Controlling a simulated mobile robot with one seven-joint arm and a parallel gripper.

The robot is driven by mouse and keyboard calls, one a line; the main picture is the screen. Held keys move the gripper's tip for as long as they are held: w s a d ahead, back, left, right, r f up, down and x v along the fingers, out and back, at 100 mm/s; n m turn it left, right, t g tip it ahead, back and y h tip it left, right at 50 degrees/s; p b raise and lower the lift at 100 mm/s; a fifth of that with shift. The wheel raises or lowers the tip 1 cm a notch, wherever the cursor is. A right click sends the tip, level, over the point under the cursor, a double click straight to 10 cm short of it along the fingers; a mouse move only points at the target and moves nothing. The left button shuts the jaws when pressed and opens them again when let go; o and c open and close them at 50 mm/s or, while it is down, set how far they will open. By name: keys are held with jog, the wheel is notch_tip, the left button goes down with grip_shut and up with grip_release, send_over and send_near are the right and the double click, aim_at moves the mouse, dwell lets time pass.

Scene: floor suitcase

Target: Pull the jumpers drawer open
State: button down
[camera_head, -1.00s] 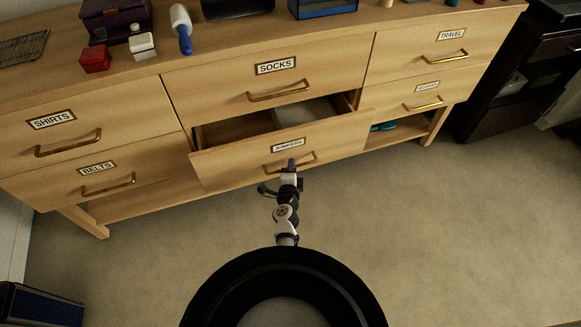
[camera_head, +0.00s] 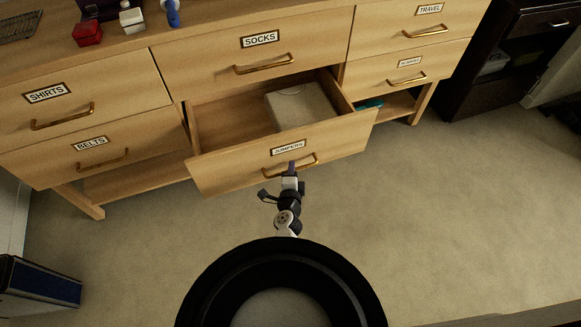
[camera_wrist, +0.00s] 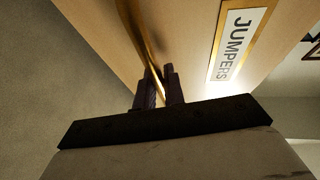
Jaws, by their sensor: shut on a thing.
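The jumpers drawer (camera_head: 225,172) is the lower middle drawer of a light wood dresser. It stands well out from the dresser, and its inside shows. A pale folded item (camera_head: 300,106) lies in it toward the right. Its label reads JUMPERS in the wrist view (camera_wrist: 236,45). Its brass handle (camera_head: 308,162) runs between my gripper's fingers in the wrist view (camera_wrist: 143,40). My gripper (camera_head: 292,168) is shut on this handle at the drawer front. In the wrist view the two dark fingers (camera_wrist: 160,88) close on either side of the brass bar.
The socks drawer (camera_head: 205,62) above, shirts drawer (camera_head: 100,88), belts drawer (camera_head: 60,160) and travel drawer (camera_head: 385,35) are closed. A dark cabinet (camera_head: 480,85) stands right. A blue box (camera_head: 40,285) sits lower left. The carpet (camera_head: 450,220) in front is clear.

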jog(key=shift+s, duration=0.15)
jog(key=c, duration=1.5)
grip_release()
jog(key=shift+r, duration=0.1)
jog(key=o, duration=1.1)
notch_tip(320, 180, up, 16)
jog(key=p, duration=1.4)
jog(key=shift+w+d, duration=0.15)
jog(key=shift+w, duration=0.2)
jog(key=r, duration=0.1)
jog(key=r+p, duration=0.2)
jog(key=shift+s+a+r, duration=0.25)
jog(key=shift+s+r, duration=0.15)
jog(key=c, duration=1.1)
jog(key=shift+w+p, duration=0.15)
jog(key=shift+p, duration=0.2)
jog(key=shift+d+r, duration=0.1)
